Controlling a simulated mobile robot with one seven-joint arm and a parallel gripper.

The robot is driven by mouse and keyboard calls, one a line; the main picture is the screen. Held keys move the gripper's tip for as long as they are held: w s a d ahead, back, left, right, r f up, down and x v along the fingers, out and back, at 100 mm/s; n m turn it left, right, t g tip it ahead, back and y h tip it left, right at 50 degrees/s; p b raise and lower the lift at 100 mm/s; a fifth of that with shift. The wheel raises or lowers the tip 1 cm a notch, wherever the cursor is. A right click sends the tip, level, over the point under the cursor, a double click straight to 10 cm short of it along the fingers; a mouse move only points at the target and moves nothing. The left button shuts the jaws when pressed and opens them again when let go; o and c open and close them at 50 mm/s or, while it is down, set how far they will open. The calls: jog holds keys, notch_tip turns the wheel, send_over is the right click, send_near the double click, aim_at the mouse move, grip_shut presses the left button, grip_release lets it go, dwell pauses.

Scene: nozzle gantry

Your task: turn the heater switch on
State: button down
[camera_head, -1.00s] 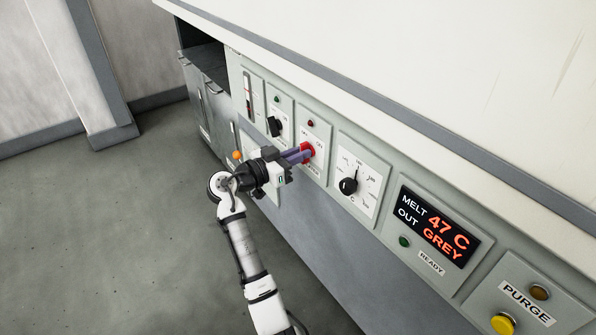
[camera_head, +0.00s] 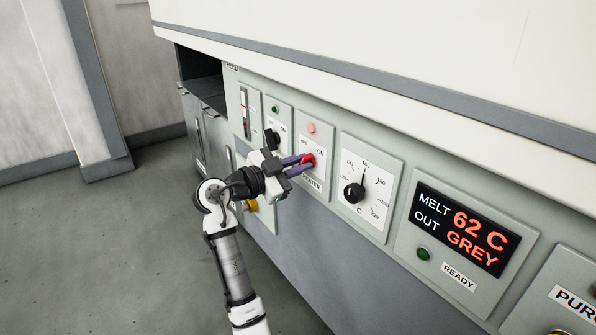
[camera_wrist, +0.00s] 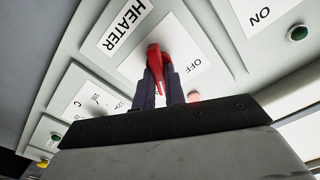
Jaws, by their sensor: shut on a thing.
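The heater switch (camera_head: 309,158) is a red knob on a white plate marked OFF and ON, above a HEATER label (camera_head: 311,183). Its red handle tilts toward ON. The lamp (camera_head: 311,128) above it glows pinkish red. My gripper (camera_head: 303,163) reaches it from the left, with its purple-grey fingers closed on the knob. The wrist view shows the red knob (camera_wrist: 157,62) between the two fingers (camera_wrist: 160,88), with the HEATER label (camera_wrist: 124,28) beside it. The fingers hide part of the knob and its plate.
A black switch (camera_head: 271,138) with a green lamp (camera_head: 275,109) is just left. A temperature dial (camera_head: 354,192) is just right. The display (camera_head: 461,230) reads MELT 62 C, OUT GREY. The panel overhang (camera_head: 400,120) runs above; open floor (camera_head: 90,240) lies left.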

dwell(0.4)
jog(key=c, duration=1.5)
grip_release()
jog(key=shift+o, duration=0.2)
jog(key=shift+a, duration=0.1)
jog(key=p+v, duration=0.1)
jog(key=v, duration=1.2)
jog(key=shift+s+a, duration=0.25)
jog(key=shift+s, duration=0.05)
